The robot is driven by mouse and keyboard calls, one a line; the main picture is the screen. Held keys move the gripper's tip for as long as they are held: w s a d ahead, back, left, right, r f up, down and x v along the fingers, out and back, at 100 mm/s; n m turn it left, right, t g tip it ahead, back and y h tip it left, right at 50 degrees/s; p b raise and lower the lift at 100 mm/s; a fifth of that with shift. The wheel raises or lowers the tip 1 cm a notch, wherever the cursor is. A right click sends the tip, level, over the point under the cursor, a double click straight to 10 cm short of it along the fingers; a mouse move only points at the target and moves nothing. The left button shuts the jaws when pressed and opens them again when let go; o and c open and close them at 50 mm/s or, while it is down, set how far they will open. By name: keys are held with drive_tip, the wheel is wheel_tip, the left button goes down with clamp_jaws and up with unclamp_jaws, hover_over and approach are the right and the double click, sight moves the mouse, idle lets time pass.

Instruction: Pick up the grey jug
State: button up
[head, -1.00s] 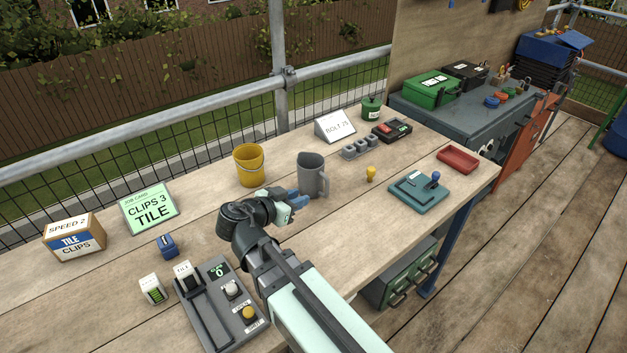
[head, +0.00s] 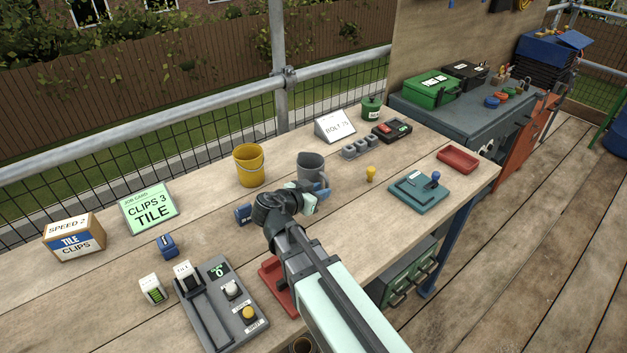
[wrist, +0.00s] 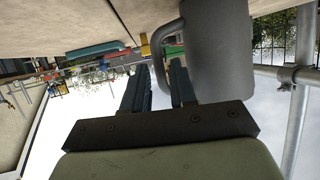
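The grey jug (head: 310,165) stands upright on the wooden workbench (head: 215,205), right of the yellow bucket, its handle toward the right. My gripper (head: 319,190) is at the jug's near right side, by the handle, and partly covers the jug's lower part. In the wrist view, where the scene appears upside down, the jug (wrist: 222,50) fills the upper right. There my gripper (wrist: 161,65) has its two dark fingers apart, with the handle loop showing at the gap between the fingertips. I cannot tell whether either finger touches the handle.
The yellow bucket (head: 249,165) stands left of the jug, and a grey holder (head: 360,147) and yellow knob (head: 370,173) to its right. A blue block (head: 244,214) and red tray (head: 276,285) lie near my arm. A grey control panel (head: 222,305) is at front left.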

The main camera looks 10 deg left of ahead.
drive_tip(key=shift+x, duration=2)
drive_tip(key=shift+c, duration=0.2)
clamp_jaws()
